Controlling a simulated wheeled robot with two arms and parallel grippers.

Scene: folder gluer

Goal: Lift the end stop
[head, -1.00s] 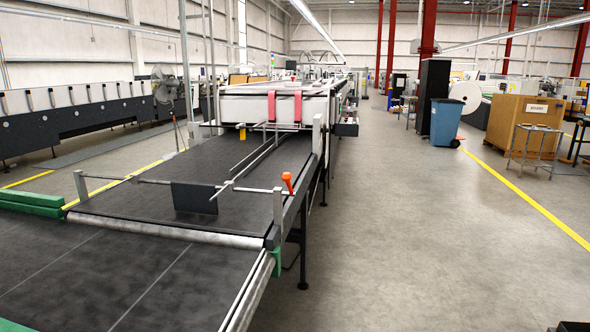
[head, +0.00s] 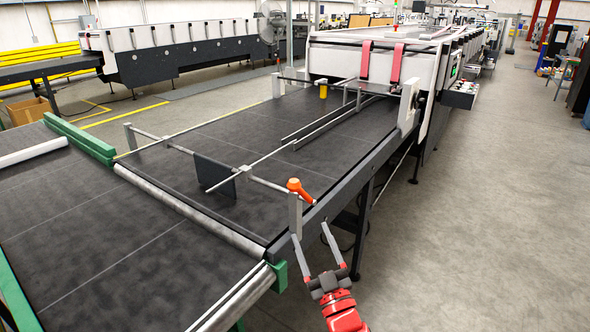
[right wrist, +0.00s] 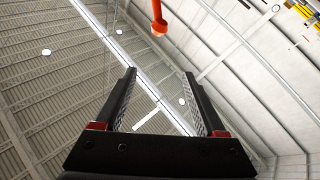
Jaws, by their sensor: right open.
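The end stop is a dark rectangular plate (head: 216,176) hanging from a crossbar (head: 168,144) over the black conveyor belt. Its lower edge is close to the belt; I cannot tell if it touches. An orange handle (head: 299,189) sits at the crossbar's near right end, above a grey post. My right gripper (head: 310,231) is open and empty, pointing up, below the handle and outside the belt's right side. In the right wrist view the orange handle (right wrist: 158,18) shows beyond the open fingers (right wrist: 158,75), at the top. My left gripper is not in view.
The belt frame's right rail (head: 340,190) and its leg are close to my right gripper. A roller (head: 185,208) and a green-edged conveyor lie at the front left. The white machine (head: 335,60) stands at the belt's far end.

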